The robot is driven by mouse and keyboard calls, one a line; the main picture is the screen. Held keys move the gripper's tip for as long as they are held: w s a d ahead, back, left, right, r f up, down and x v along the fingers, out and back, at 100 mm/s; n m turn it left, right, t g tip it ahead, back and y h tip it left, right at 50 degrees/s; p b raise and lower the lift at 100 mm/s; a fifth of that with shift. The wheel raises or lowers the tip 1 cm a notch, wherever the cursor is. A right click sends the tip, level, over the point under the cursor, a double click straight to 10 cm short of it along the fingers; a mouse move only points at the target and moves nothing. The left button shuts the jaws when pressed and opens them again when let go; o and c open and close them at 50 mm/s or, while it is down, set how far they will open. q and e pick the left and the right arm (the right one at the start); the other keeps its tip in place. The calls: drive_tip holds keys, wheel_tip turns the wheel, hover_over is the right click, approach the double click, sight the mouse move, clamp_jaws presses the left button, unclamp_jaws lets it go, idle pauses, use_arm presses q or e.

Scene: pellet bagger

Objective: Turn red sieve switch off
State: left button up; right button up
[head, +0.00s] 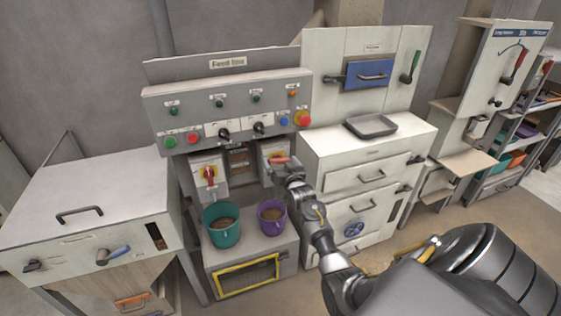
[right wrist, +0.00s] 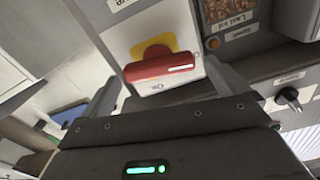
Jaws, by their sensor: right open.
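A red switch handle on a yellow plate (head: 278,160) sits on the right grey box under the control panel. In the right wrist view the red handle (right wrist: 165,67) lies crosswise, with an "On"-like label beside it. My right gripper (head: 281,168) is in front of this switch. In the right wrist view its two fingers (right wrist: 163,72) are apart, one on each side of the handle; contact cannot be told. A second red switch (head: 209,175) on a yellow plate, handle upright, is on the left box. I cannot read which box is the sieve's. My left gripper is not in view.
A teal bucket (head: 221,226) and a purple bucket (head: 272,217) stand below the switches, close under my right arm. The "Feed line" panel (head: 227,108) with knobs and buttons is just above. A white cabinet (head: 345,150) with a grey tray (head: 370,126) stands at right.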

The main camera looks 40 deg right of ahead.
drive_tip(key=shift+w, duration=0.25)
drive_tip(key=c, duration=1)
drive_tip(key=shift+n, duration=1.1)
drive_tip(key=o, duration=1)
